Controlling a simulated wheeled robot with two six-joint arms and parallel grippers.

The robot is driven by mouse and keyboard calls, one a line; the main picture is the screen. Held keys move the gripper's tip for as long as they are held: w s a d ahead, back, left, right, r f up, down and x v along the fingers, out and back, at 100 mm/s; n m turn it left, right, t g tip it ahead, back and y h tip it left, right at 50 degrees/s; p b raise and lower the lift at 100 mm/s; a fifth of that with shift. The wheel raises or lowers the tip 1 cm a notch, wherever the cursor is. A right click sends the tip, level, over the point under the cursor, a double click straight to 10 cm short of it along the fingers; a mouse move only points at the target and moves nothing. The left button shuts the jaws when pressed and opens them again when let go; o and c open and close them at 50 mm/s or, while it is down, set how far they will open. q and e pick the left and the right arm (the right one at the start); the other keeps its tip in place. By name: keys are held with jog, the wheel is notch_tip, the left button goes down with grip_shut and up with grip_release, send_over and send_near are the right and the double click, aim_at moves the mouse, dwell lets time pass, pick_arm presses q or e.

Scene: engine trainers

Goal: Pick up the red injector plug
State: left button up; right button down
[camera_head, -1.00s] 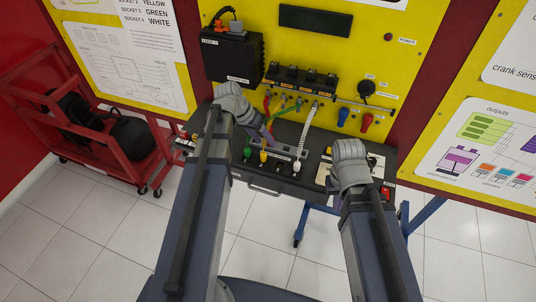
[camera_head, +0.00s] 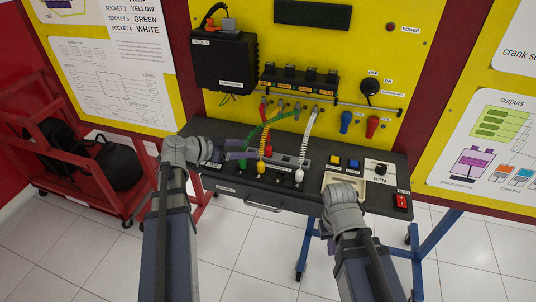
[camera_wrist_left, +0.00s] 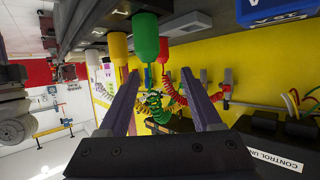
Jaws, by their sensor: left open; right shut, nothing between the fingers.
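The red injector plug (camera_head: 268,151) stands on the rack on the bench, behind the yellow plug (camera_head: 261,168) and right of the green plug (camera_head: 242,165). In the left wrist view, the red plug (camera_wrist_left: 164,52) is partly hidden behind the green plug (camera_wrist_left: 146,38), and a red coiled cable trails from it. My left gripper (camera_head: 245,150) is open and empty, reaching in from the left at the rack; its fingers frame the green and red plugs in the wrist view, apart from both. My right gripper (camera_head: 343,212) is shut and empty over the bench's front right; its fingertips are mostly hidden.
A white plug (camera_head: 298,175) stands at the rack's right end, with a white coiled cable. Coiled cables rise to a rail on the yellow panel (camera_head: 410,60). Buttons, an RPM knob (camera_head: 380,170) and a red switch (camera_head: 401,201) are on the bench's right. A red cart (camera_head: 90,200) stands left.

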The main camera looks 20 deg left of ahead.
aim_at(263, 157)
pick_arm(q)
jog(key=shift+a+b+x, duration=0.2)
jog(key=shift+b+x, duration=1.15)
jog(key=shift+x, duration=2.35)
jog(key=shift+w+f, duration=0.1)
jog(key=shift+w, duration=0.05)
jog(key=shift+c, duration=0.3)
grip_shut()
